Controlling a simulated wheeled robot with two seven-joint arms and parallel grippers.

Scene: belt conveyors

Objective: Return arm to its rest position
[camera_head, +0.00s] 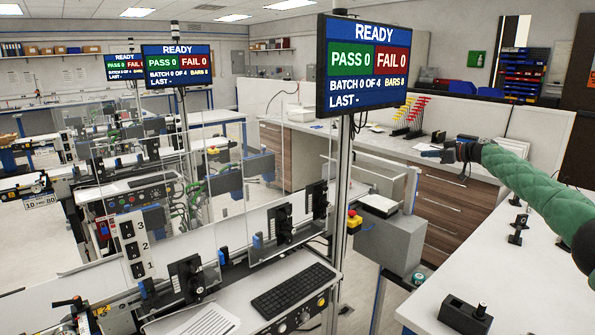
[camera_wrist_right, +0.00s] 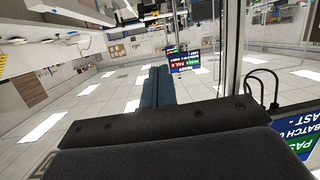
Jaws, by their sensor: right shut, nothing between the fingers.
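My right arm, in a green padded sleeve, comes in from the right edge of the head view. Its gripper (camera_head: 432,153) is held in the air and points left, in front of the back counter and drawers. It is shut and empty. In the right wrist view the blue fingers (camera_wrist_right: 157,86) stand together beyond the dark gripper body, with nothing between them. My left arm and left gripper are not in view.
A screen (camera_head: 367,64) on a post stands left of the gripper. Below are a keyboard (camera_head: 292,290) and a grey box with a red-topped button (camera_head: 354,218). A white table (camera_head: 450,270) with black fixtures lies under the right arm. Red-handled tools (camera_head: 412,112) stand on the counter behind.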

